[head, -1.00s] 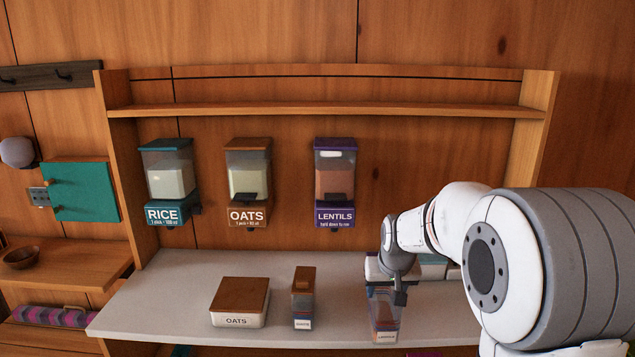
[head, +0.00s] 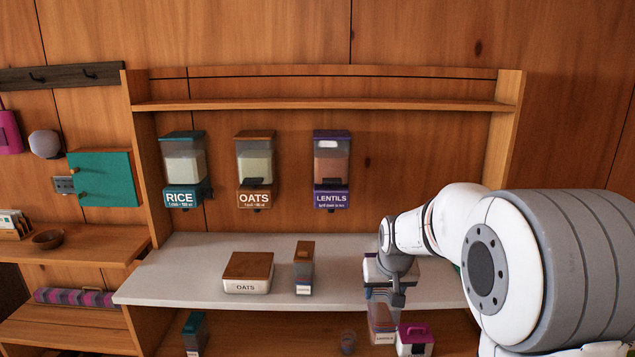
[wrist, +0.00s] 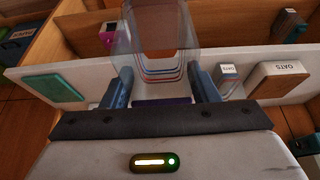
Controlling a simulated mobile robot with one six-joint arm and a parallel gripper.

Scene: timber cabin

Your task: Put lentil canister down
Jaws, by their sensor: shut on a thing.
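The lentil canister (head: 382,326) is a clear container with brown contents and a small label low on its front. My gripper (head: 385,298) is shut on its upper part and holds it upright, seemingly in the air by the counter's front edge. In the wrist view the clear canister (wrist: 165,40) sits between the two blue-grey fingers (wrist: 163,88). The pale counter (head: 190,275) lies behind it; the canister's base shows against the lower shelf area, and I cannot tell whether it touches anything.
An oats box (head: 247,272) and a small wood-lidded canister (head: 303,272) stand on the counter, with free room left of them. Dispensers, including lentils (head: 331,170), hang above.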

